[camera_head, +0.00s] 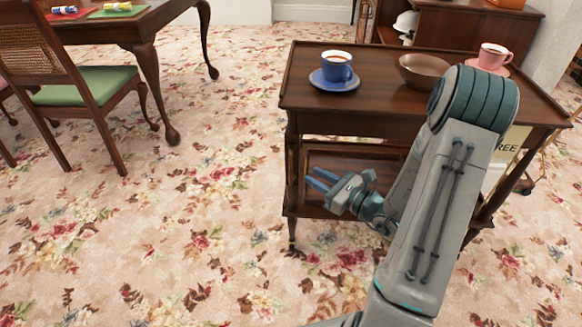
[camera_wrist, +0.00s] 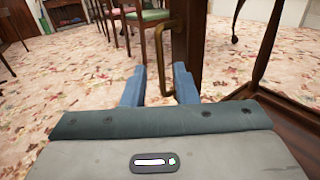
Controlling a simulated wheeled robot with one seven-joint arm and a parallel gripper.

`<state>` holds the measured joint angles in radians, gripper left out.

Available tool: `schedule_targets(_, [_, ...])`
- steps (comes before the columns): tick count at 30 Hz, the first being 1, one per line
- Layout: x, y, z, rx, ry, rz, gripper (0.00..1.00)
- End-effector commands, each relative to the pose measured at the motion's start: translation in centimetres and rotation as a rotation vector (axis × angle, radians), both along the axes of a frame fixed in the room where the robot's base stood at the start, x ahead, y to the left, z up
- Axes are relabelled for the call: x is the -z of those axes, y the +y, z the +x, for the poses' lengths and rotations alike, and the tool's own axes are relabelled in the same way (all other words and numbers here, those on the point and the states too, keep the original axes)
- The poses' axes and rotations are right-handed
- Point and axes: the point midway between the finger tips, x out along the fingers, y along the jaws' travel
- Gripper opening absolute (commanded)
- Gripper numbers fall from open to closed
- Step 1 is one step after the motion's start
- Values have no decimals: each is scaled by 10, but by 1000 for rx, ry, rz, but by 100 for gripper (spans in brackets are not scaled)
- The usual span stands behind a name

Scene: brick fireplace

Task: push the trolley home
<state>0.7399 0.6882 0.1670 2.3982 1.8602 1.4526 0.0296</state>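The trolley (camera_head: 370,115) is a dark wooden two-tier cart on casters, at the right in the head view. My gripper (camera_head: 320,180) is open and empty, in front of the trolley's near left part at a height between its two shelves. In the wrist view the two blue fingers (camera_wrist: 159,84) are apart. A curved brass bar (camera_wrist: 159,52) stands just beyond the gap between them, beside a dark wooden post (camera_wrist: 187,45) of the trolley. I cannot tell whether a finger touches either. My arm hides part of the trolley's near side.
On the trolley stand a blue cup (camera_head: 337,66) on a blue saucer (camera_head: 334,82), a brown bowl (camera_head: 424,72) and a pink cup (camera_head: 493,56). A chair (camera_head: 88,90) and a table (camera_head: 140,25) stand at the left. A wooden cabinet (camera_head: 455,25) is behind the trolley. Carpet (camera_head: 225,140) between is clear.

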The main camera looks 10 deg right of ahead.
Motion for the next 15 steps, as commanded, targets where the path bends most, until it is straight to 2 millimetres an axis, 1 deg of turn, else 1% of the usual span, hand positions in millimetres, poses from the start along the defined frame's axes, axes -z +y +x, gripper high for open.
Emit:
schedule_targets(1, [2, 9, 9, -5, -2, -1, 26])
schedule_targets(6, [3, 31, 37, -5, -3, -2, 26])
schedule_targets(10, [2, 44, 55, -4, -3, -2, 26])
schedule_targets(15, [1, 54, 68, -2, -1, -1, 26])
